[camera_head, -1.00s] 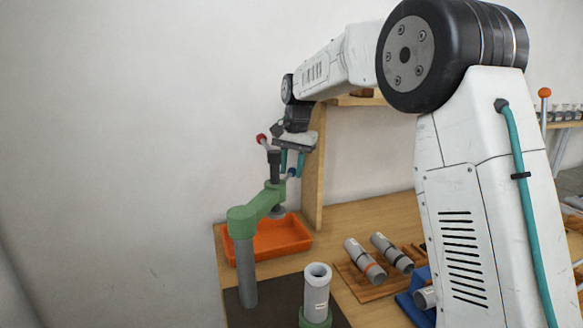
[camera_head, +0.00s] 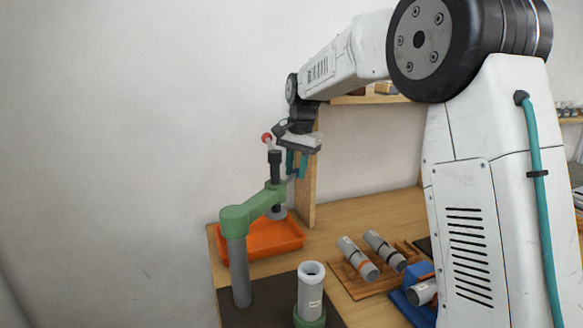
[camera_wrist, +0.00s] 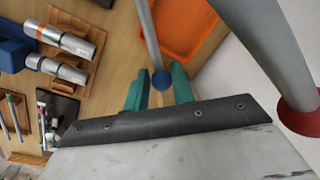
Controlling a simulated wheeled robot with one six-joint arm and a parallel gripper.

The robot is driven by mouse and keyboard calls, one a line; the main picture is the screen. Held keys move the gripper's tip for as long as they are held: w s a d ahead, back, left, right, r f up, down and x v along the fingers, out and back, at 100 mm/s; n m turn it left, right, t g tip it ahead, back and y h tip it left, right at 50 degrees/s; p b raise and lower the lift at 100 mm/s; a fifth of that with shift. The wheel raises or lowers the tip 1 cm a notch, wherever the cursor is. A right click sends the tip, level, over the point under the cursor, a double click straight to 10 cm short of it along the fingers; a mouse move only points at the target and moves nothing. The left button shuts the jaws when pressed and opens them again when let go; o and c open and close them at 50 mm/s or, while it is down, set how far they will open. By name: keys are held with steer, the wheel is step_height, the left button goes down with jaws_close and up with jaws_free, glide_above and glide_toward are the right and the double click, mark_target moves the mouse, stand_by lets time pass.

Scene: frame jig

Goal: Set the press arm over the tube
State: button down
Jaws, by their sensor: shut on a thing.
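The green press arm (camera_head: 252,208) sits on a grey post (camera_head: 238,270) and reaches to the right and back. Its end carries a black spindle (camera_head: 275,165) and stands over the orange tray's side, apart from the tube. Grey handle rods at the spindle top end in a red ball (camera_head: 266,138) and a blue ball (camera_wrist: 160,80). The grey tube (camera_head: 311,290) stands upright in a green holder (camera_head: 309,318), in front of the press arm. My gripper (camera_head: 296,168) has its teal fingers on either side of the blue-ball handle, shut on it; exact contact is partly hidden.
An orange tray (camera_head: 285,246) lies behind the post. Two grey tubes lie on a wooden rack (camera_head: 365,283) to the right, near a blue block (camera_head: 419,272). A wooden upright (camera_head: 310,205) stands close behind my gripper.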

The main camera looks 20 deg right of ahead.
steer(key=c, duration=1.5)
jaws_free()
steer(key=shift+r, duration=0.15)
steer(key=shift+r, duration=0.35)
steer(key=r, duration=0.1)
steer(key=s+r, duration=0.1)
steer(key=shift+r, duration=0.4)
steer(key=s+r, duration=0.1)
steer(key=s, duration=1.4)
steer(key=shift+a+r, duration=0.15)
steer(key=shift+a, duration=0.25)
